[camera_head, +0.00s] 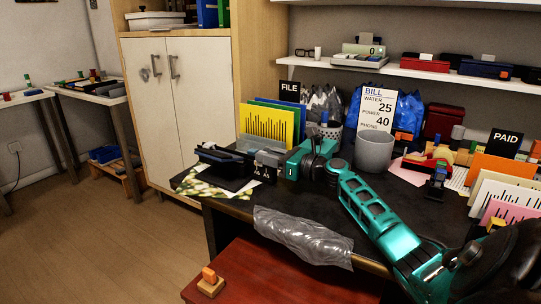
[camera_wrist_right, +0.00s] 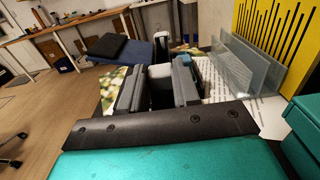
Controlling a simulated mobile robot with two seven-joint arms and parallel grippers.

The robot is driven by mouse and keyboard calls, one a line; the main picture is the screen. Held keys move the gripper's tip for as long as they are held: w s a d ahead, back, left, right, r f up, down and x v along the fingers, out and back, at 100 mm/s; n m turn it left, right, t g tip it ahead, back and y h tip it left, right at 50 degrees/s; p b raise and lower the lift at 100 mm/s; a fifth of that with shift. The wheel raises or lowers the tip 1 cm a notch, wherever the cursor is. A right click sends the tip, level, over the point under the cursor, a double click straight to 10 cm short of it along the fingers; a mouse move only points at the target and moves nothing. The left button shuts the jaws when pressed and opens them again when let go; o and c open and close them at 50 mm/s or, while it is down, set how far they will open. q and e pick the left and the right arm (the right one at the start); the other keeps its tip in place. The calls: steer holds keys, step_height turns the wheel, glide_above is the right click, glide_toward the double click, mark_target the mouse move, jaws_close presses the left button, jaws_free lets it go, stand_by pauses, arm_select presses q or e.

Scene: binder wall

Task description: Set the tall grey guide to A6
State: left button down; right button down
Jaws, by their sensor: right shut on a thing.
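The black punch (camera_head: 225,162) stands on the dark desk's left end, with a grey upright part at its right. My right gripper (camera_head: 268,160) reaches in from the right at that end. In the right wrist view, my two dark grey fingers (camera_wrist_right: 160,88) stand either side of a grey block, which I take to be the tall grey guide (camera_wrist_right: 160,72). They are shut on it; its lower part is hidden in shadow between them. Small white marks show just below the gripper in the head view. I cannot read the A6 mark. My left gripper is not in view.
A yellow file (camera_head: 267,124) and a FILE sign (camera_head: 289,92) stand behind the gripper. A grey cup (camera_head: 374,152) and BILL sign (camera_head: 377,110) stand to its right. Clear wrap (camera_head: 303,237) hangs over the desk's front edge. Floor is open at the left.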

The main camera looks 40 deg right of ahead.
steer(key=c, duration=0.8)
jaws_free()
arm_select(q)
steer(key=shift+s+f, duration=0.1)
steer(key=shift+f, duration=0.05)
arm_select(e)
steer(key=shift+s, duration=0.1)
steer(key=shift+s+d, duration=0.1)
steer(key=shift+s, duration=0.2)
steer(key=p+v, duration=0.3)
steer(key=v, duration=0.9)
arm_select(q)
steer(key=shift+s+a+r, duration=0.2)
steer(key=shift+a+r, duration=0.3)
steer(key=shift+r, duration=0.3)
